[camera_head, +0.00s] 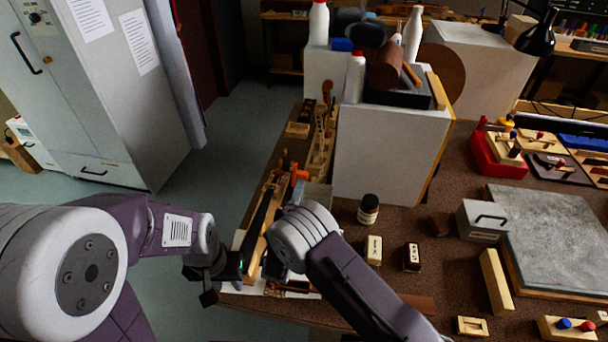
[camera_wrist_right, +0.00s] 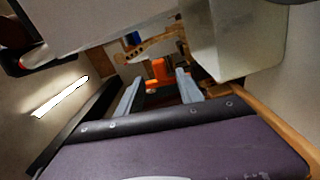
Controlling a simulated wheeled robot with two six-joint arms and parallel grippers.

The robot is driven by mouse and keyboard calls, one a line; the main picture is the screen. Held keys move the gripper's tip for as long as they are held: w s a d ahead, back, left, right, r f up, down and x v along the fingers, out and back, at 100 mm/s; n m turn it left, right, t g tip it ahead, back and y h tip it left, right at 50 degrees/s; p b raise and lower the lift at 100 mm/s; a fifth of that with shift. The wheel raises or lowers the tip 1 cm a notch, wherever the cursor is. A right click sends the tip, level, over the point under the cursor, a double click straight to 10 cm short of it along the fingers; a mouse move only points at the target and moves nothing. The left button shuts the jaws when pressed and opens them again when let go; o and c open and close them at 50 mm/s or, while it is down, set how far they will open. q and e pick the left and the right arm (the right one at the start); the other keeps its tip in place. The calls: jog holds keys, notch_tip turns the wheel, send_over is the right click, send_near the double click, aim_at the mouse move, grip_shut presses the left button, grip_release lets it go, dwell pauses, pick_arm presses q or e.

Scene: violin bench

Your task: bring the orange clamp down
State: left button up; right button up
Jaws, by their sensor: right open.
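The orange clamp (camera_head: 299,175) stands among wooden violin parts at the left edge of the bench. It also shows in the right wrist view (camera_wrist_right: 158,71), ahead of my right gripper and between the lines of its two fingers. My right gripper (camera_wrist_right: 158,88) is open with nothing visible held between the fingers. My left gripper (camera_head: 228,276) is low by the bench's near left edge, beside a long dark fingerboard (camera_head: 258,225). Its jaws are too dark to read.
A dark jar (camera_head: 368,209) and small blocks lie nearer. A grey slab (camera_head: 552,235) fills the right.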

aim_at(304, 176)
jog(key=w, duration=0.2)
jog(key=w+d, duration=0.1)
jog(key=w, duration=0.4)
jog(key=shift+w+d, duration=0.3)
jog(key=shift+w, duration=0.05)
grip_shut()
dwell(0.9)
